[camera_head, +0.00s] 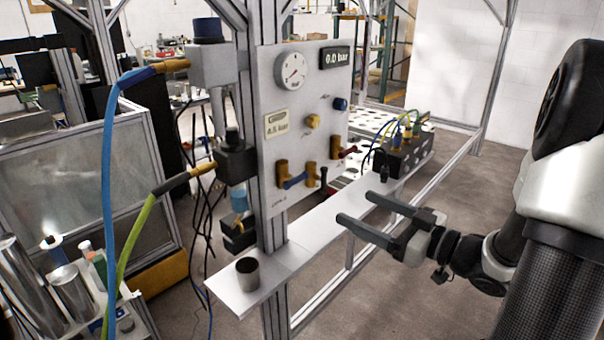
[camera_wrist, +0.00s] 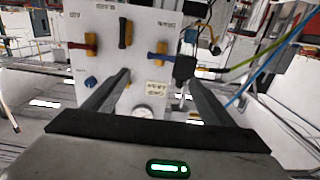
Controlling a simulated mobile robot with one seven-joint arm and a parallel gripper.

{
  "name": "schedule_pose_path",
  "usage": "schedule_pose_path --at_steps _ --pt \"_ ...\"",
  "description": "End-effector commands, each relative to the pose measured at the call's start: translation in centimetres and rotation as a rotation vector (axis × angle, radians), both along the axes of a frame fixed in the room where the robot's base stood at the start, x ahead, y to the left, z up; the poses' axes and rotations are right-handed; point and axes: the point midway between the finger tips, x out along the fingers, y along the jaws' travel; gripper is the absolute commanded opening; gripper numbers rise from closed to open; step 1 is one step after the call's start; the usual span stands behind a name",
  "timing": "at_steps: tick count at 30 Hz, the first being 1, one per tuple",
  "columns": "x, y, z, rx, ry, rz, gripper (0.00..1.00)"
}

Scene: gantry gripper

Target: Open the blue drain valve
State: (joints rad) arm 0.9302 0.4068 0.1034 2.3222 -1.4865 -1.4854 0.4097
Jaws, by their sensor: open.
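The blue-handled valve (camera_head: 294,182) is the lowest left of three brass valves on the pale panel (camera_head: 268,107) in the head view. Its blue lever lies roughly sideways, across the panel. In the wrist view, which shows the panel upside down, the blue lever (camera_wrist: 157,59) shows between and just beyond my fingertips. My gripper (camera_head: 354,208) is open and empty, in front of the panel and to the right of the valve, above the shelf. It is apart from the valve. The fingers also show in the wrist view (camera_wrist: 157,74).
Close beside it are a black-handled valve (camera_head: 323,178) and a red-handled valve (camera_head: 350,153). A blue knob (camera_head: 340,104), a yellow knob (camera_head: 313,121) and a gauge (camera_head: 292,69) sit above. A metal cup (camera_head: 248,274) and a black connector box (camera_head: 405,152) stand on the shelf (camera_head: 300,252).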

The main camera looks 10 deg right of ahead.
Motion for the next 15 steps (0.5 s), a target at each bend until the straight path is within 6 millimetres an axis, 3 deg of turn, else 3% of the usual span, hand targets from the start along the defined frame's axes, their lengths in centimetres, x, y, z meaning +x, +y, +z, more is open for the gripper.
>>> schedule_pose_path --at_steps 5,15 --pt "1.3 1.2 0.0 0.004 -0.004 0.01 0.77" --pt "7.2 5.5 0.0 0.003 -0.004 0.009 0.77"
